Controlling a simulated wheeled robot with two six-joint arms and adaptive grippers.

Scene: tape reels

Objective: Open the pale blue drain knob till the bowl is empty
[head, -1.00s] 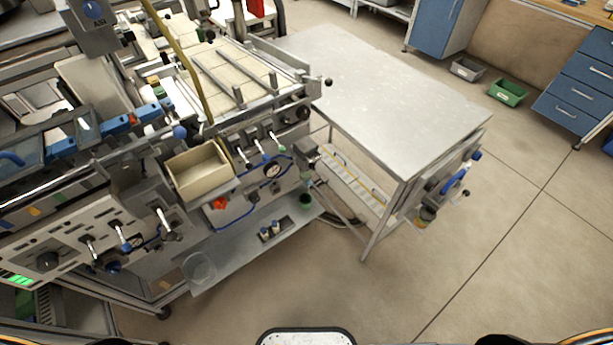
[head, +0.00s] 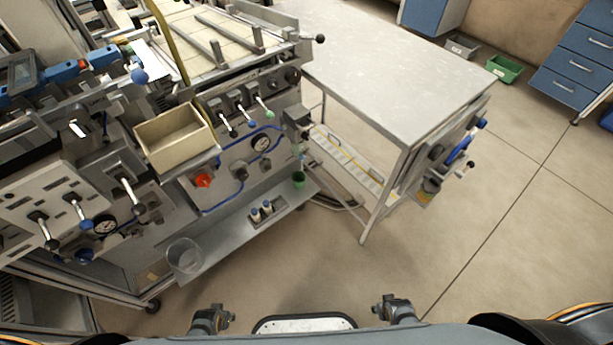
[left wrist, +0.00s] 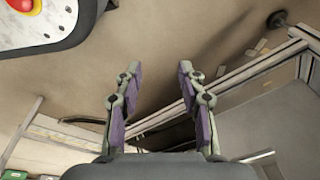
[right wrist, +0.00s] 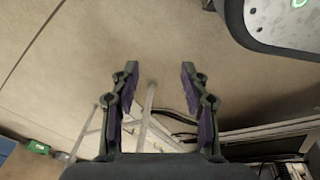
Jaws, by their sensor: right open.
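Several lever knobs sit on the machine's front panel in the head view, among them a blue-tipped lever (head: 250,123) and a larger blue ball knob (head: 138,76). I cannot tell which one is the pale blue drain knob. A clear, open-topped container (head: 185,257) stands on the low shelf; I cannot tell if it is the bowl or holds liquid. My left gripper (left wrist: 159,70) is open and empty, over the floor in its wrist view. My right gripper (right wrist: 159,70) is open and empty too. Both are well away from the panel.
A tan box (head: 172,140) juts from the panel, with a red knob (head: 203,180) below it. Small bottles (head: 262,211) and a green cup (head: 298,179) are on the low shelf (head: 225,235). A metal table (head: 400,70) stands to the right. The floor in front is clear.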

